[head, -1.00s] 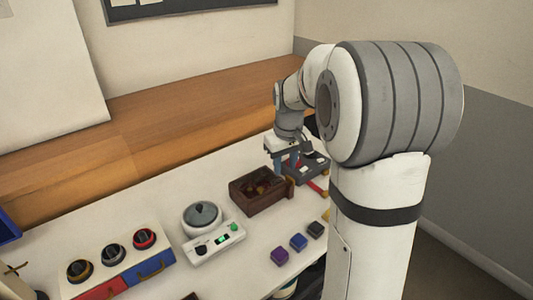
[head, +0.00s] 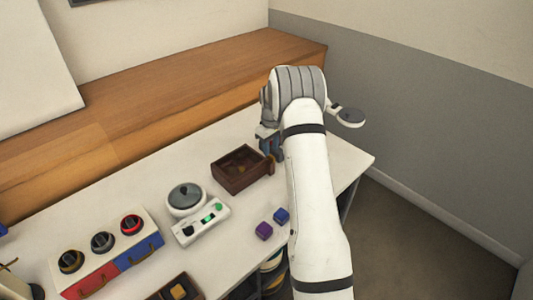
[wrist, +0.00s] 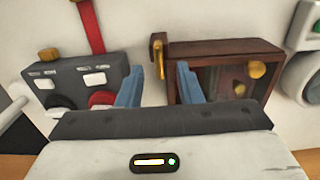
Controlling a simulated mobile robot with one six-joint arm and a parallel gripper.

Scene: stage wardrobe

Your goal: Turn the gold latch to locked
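The gold latch (wrist: 158,55) is a small upright piece at the end of a dark brown wooden box (wrist: 222,47) in the wrist view. In the head view the latch (head: 270,168) shows small at the right end of the box (head: 228,182). My gripper (wrist: 158,84) is open, with its two blue fingers apart and nothing between them. In the picture the latch lies just beyond the gap between the fingertips; I cannot tell whether they touch it. In the head view my gripper (head: 271,147) is beside the box's right end, partly hidden by my arm.
A dark grey switch panel (wrist: 75,78) with a red strip (wrist: 90,25) is left of the latch in the wrist view.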

